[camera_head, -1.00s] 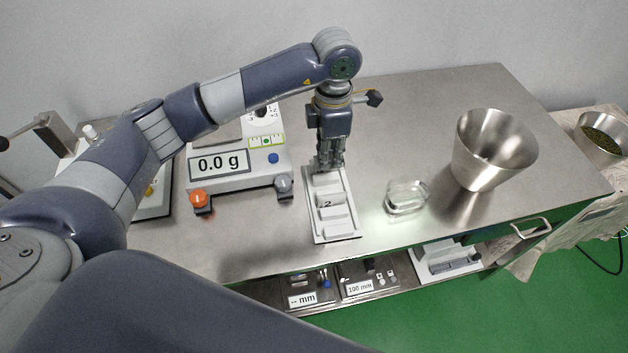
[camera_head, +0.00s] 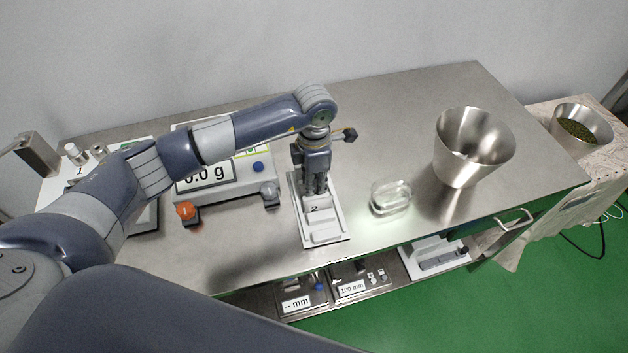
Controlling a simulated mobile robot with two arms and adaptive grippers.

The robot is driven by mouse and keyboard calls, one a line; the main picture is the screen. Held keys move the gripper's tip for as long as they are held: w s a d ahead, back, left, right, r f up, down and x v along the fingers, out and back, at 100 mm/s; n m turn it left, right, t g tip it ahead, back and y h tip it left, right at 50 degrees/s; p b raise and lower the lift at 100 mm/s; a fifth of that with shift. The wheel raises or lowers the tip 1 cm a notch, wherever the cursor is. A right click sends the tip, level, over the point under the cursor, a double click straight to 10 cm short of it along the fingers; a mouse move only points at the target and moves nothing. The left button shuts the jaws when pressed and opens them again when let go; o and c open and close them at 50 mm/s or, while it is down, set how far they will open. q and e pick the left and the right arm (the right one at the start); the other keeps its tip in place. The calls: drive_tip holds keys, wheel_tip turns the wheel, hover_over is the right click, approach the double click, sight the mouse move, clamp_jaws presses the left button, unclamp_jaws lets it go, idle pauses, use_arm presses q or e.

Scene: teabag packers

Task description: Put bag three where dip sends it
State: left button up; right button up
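A white slotted tray (camera_head: 341,236) lies on the steel table, with pale blocks or bags in its slots. A "2" shows near its middle; I cannot make out a "3". My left gripper (camera_head: 314,191) points down over the far half of the tray, just behind the "2". Its fingers are close together and hide the far slots. I cannot tell whether they touch or hold anything. A scale (camera_head: 222,190) reading 0.0 g stands left of the tray, partly behind my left arm. My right gripper is not in view.
A clear glass dish (camera_head: 391,198) is right of the tray, and a steel bucket (camera_head: 472,150) stands further right. A bowl of green leaves (camera_head: 581,130) is on a side table. Devices reading "-- mm" (camera_head: 296,304) and "100 mm" (camera_head: 352,288) sit below the front edge.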

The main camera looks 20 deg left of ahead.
use_arm(q)
drive_tip(key=o, duration=0.3)
drive_tip(key=shift+r, duration=0.1)
drive_tip(key=shift+r, duration=0.2)
drive_tip(key=shift+r+b, duration=1.1)
drive_tip(key=shift+r, duration=4.8)
